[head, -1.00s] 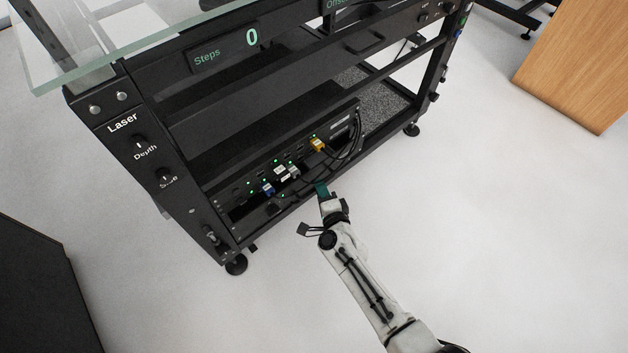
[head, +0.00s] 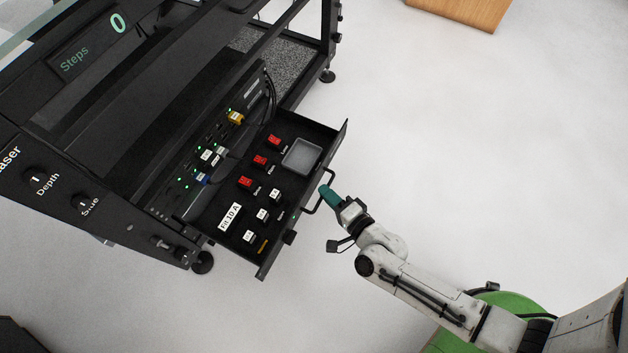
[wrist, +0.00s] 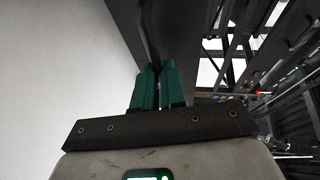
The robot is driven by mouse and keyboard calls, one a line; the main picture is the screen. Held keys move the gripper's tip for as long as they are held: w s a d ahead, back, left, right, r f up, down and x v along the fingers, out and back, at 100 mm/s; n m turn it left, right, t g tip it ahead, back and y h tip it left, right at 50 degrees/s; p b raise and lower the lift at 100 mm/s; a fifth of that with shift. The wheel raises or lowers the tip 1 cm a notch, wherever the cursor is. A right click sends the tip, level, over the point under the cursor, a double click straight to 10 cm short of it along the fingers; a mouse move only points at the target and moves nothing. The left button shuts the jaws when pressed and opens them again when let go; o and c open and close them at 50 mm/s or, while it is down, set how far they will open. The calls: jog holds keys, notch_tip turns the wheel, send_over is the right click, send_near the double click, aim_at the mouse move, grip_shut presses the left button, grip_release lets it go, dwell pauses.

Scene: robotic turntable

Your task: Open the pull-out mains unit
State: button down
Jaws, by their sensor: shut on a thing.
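The pull-out mains unit (head: 290,219) is a black drawer low in the turntable frame, and it stands out from the frame. Inside it are red switches (head: 260,161), several white-labelled fuse holders (head: 262,215), a "Fit 10 A" label (head: 230,217) and a shallow grey tray (head: 301,157). A black bar handle (head: 313,208) is on its front. My gripper (head: 325,190) has green fingers and is shut on this handle. In the wrist view the green fingers (wrist: 158,86) close around the dark handle bar (wrist: 149,35).
The turntable frame (head: 120,175) stands behind and left of the drawer, with a panel of plugs and green lights (head: 205,155) above it. A wooden piece of furniture (head: 460,10) is at the top. The white floor (head: 470,130) to the right is clear.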

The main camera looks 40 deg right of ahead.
jog(key=shift+s+d, duration=0.1)
jog(key=shift+s, duration=0.45)
jog(key=c, duration=1.2)
grip_release()
jog(key=p+v, duration=0.2)
jog(key=v, duration=0.8)
jog(key=shift+s, duration=0.35)
